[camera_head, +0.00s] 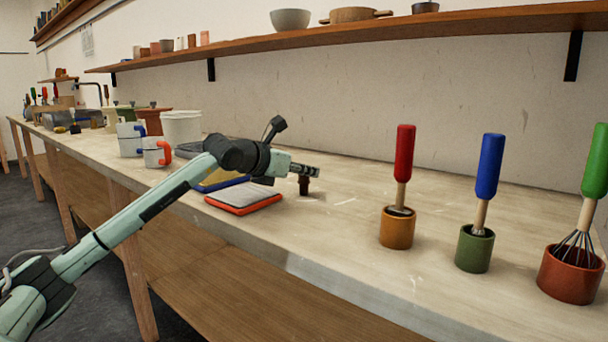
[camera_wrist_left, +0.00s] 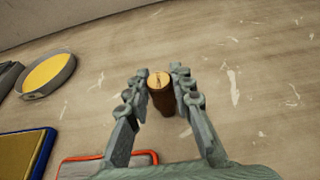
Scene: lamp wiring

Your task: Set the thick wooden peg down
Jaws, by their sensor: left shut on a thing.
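The thick wooden peg (camera_head: 304,187) is dark brown and stands upright under the tip of my left gripper (camera_head: 310,171) in the head view. In the left wrist view the peg (camera_wrist_left: 161,97) shows its pale round top between the two fingers of my left gripper (camera_wrist_left: 160,76). My left gripper is shut on the peg. The peg's lower end is at or just above the workbench (camera_head: 340,225); I cannot tell whether it touches. My right gripper is not in view.
An orange-edged pad (camera_head: 243,197) and a blue-edged yellow one (camera_wrist_left: 22,150) lie beside the gripper. A round yellow dish (camera_wrist_left: 48,74) is at the left. Orange (camera_head: 397,230), green (camera_head: 474,250) and red (camera_head: 570,277) pots holding handled tools stand right. Bench around the peg is clear.

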